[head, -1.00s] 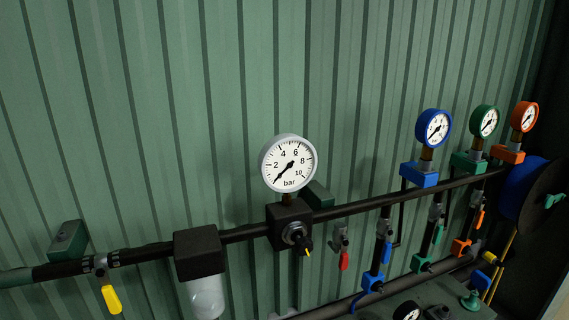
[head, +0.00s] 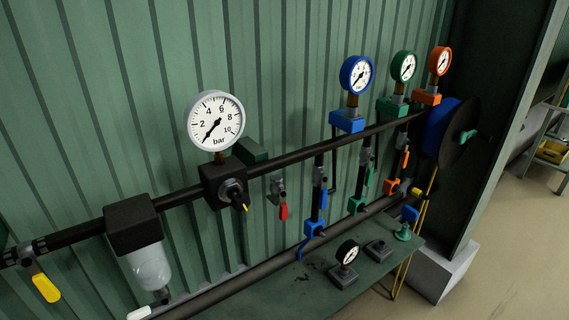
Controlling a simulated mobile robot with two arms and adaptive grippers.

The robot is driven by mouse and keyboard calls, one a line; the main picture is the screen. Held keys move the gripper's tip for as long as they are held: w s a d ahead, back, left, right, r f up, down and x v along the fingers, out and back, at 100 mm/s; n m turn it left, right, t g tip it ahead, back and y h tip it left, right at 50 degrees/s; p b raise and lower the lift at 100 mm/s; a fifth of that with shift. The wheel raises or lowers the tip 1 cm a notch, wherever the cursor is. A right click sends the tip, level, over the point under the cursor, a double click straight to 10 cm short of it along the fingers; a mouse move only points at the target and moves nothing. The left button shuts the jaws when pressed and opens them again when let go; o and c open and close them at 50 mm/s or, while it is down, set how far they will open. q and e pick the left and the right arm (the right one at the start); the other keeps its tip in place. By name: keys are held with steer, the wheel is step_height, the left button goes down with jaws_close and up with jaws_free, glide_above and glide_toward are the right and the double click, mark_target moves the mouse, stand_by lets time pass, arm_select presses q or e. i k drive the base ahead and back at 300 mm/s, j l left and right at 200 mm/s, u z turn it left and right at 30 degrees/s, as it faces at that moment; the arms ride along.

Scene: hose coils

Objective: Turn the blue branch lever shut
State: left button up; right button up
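The blue branch lever (head: 323,198) is on the leftmost of three vertical branches below the black main pipe. It hangs down along its pipe, roughly in line with it. A blue-rimmed gauge (head: 356,74) on a blue block (head: 347,121) stands above this branch. A blue fitting (head: 313,229) is at the branch's lower end. Neither of my grippers shows in the head view.
A white gauge (head: 215,120) sits on a black regulator (head: 223,183). Red (head: 283,211) and yellow (head: 46,287) levers hang along the main pipe. A bench (head: 375,262) below carries a small gauge (head: 347,252). A hose reel (head: 459,132) stands at right, with open floor beyond.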

mark_target(322, 197)
steer(key=i+l+u, duration=0.1)
steer(key=l+u, duration=0.2)
steer(key=u, duration=0.15)
steer(key=l+u, duration=0.25)
steer(key=u, duration=0.2)
steer(key=l+u, duration=0.3)
steer(key=l, duration=1.8)
